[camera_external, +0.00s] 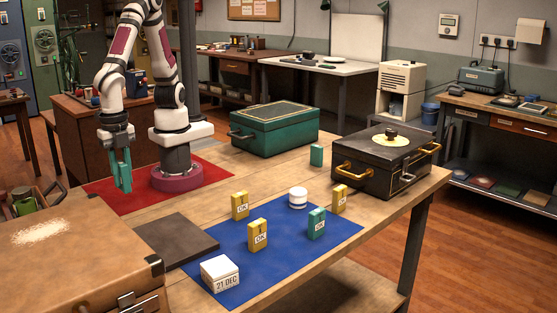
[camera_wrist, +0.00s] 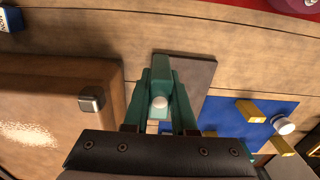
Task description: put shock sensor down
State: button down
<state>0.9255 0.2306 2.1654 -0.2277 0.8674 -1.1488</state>
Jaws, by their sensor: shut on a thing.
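My gripper (camera_external: 122,184) is at the left of the external view, pointing down beside the red mat (camera_external: 106,194), high enough that no contact with the table shows. Its teal fingers are shut on a teal block, which I take as the shock sensor (camera_wrist: 161,78). In the wrist view the block sits between the fingers (camera_wrist: 161,112) and shows a pale round spot. In the external view block and fingers blend in colour. A similar teal block marked OK (camera_external: 316,224) stands upright on the blue mat (camera_external: 275,262); another teal block (camera_external: 316,155) stands behind on bare wood.
Yellow OK blocks (camera_external: 257,235), a white round tub (camera_external: 298,198) and a white box reading 21 DEC (camera_external: 220,274) stand on the blue mat. A flat dark slab (camera_external: 178,240) lies empty beside it. A brown case (camera_external: 80,255), green case (camera_external: 275,130) and black case (camera_external: 385,165) surround it.

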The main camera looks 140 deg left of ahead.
send_over(161, 235)
jog(key=f, duration=0.5)
jog(key=shift+s+d+f, duration=0.2)
jog(key=shift+f, duration=0.1)
jog(key=shift+w+a+f, duration=0.1)
jog(key=shift+w+f, duration=0.05)
jog(key=shift+f, duration=0.95)
jog(key=shift+w+a+f, duration=0.1)
jog(key=shift+w+f, duration=0.05)
jog(key=shift+f, duration=0.95)
jog(key=shift+f, duration=0.1)
jog(key=c, duration=0.7)
grip_release()
jog(key=shift+c, duration=0.2)
